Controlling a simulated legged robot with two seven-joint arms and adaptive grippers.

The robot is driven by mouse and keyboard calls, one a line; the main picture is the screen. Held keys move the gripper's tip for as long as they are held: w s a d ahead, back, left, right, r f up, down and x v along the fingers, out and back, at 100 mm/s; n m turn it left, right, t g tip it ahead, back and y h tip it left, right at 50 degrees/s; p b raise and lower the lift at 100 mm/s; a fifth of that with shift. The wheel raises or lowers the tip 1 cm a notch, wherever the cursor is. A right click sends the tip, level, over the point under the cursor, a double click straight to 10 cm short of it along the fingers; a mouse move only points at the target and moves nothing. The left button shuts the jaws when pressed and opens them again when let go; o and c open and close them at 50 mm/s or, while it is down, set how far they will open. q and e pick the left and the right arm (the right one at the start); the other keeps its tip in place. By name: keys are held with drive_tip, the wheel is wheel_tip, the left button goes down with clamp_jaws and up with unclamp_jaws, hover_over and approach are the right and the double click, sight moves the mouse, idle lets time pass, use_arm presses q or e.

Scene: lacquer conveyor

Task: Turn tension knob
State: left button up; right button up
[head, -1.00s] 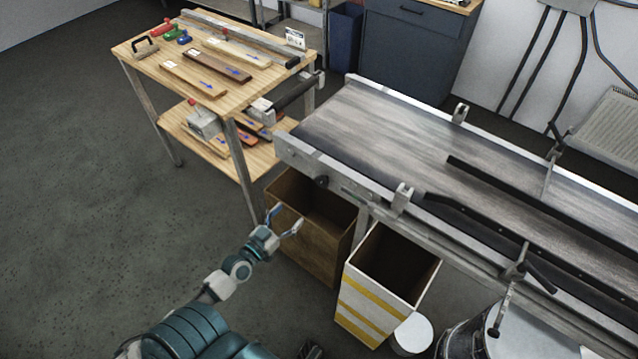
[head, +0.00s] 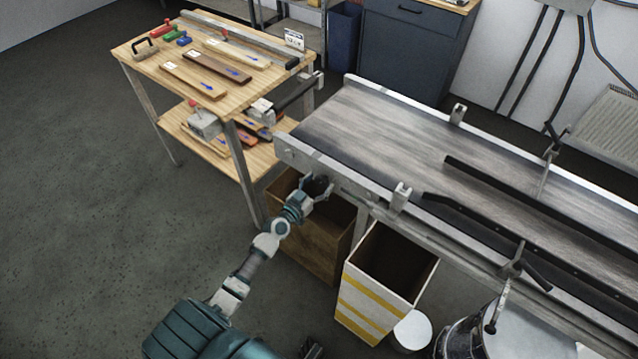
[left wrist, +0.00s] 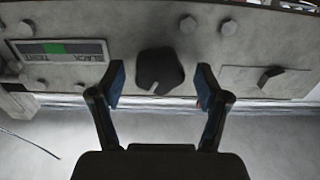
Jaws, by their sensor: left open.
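The tension knob, a dark lobed knob, sits on the grey side plate of the conveyor (head: 400,125). In the left wrist view the knob (left wrist: 160,71) is upper middle, between and slightly beyond the two fingertips. My left gripper (head: 318,187) is at the knob in the head view, and its fingers (left wrist: 160,88) are open on either side of it with a gap on both sides. A label with a green block (left wrist: 62,50) is left of the knob on the plate. My right gripper is not clearly in view.
A brown bin (head: 322,240) is below the conveyor end, and a white bin with yellow stripes (head: 352,302) stands to its right. A wooden workbench (head: 150,75) with boards and tools is at the upper left. The floor at left is clear.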

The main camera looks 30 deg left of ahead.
use_arm(q)
drive_tip(key=c, duration=1.2)
drive_tip(key=shift+o, duration=0.2)
drive_tip(key=shift+n, duration=0.3)
